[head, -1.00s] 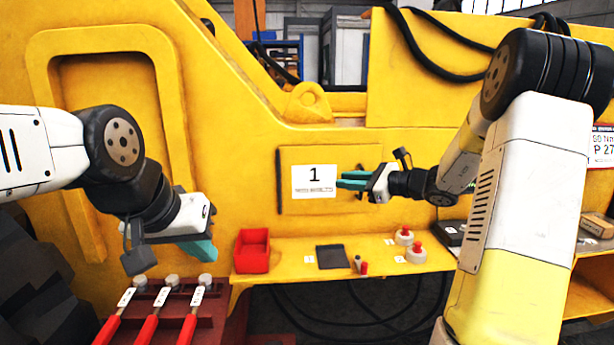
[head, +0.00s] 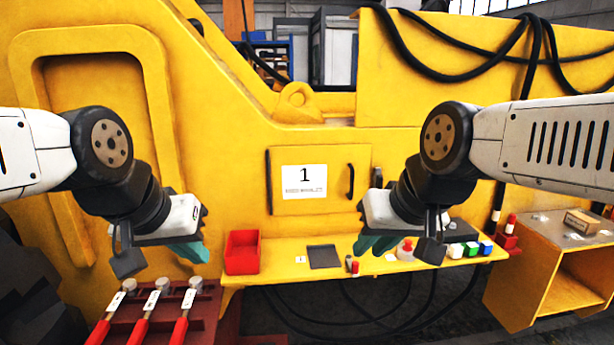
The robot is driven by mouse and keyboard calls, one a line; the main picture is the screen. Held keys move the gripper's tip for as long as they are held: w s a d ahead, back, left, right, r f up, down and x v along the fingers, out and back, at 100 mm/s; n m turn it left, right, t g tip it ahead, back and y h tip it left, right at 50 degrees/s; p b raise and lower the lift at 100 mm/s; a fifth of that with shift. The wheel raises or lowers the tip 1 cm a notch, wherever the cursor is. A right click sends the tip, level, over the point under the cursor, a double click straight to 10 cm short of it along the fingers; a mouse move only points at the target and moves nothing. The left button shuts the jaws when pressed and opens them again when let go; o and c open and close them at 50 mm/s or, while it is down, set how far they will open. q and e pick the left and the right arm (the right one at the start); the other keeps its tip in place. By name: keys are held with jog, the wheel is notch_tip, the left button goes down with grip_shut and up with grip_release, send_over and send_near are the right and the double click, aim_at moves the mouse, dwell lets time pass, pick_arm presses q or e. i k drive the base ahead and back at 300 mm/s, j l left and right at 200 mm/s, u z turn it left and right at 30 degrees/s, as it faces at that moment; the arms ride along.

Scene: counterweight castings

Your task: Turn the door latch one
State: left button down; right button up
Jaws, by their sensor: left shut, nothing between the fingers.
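The yellow door (head: 320,203) with a white sheet marked 1 (head: 304,181) is on the yellow casting and looks closed. A black upright handle (head: 351,181) is at its right side. A small dark part (head: 377,178) shows just right of the door, partly hidden by my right arm; I cannot tell whether it is the latch. My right gripper (head: 376,247) points down, below and right of the door, apart from the handle. Its teal fingers overlap in view, so its opening is unclear. My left gripper (head: 192,252) is shut and empty, low and left of the door.
A yellow shelf (head: 285,272) below the door bears a red bin (head: 242,252), a dark pad (head: 324,256) and several small items. Red-handled tools (head: 142,328) are at lower left. A cardboard box (head: 581,222) is at right. The space before the door is clear.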

aim_at(378, 179)
jog(key=z, duration=0.7)
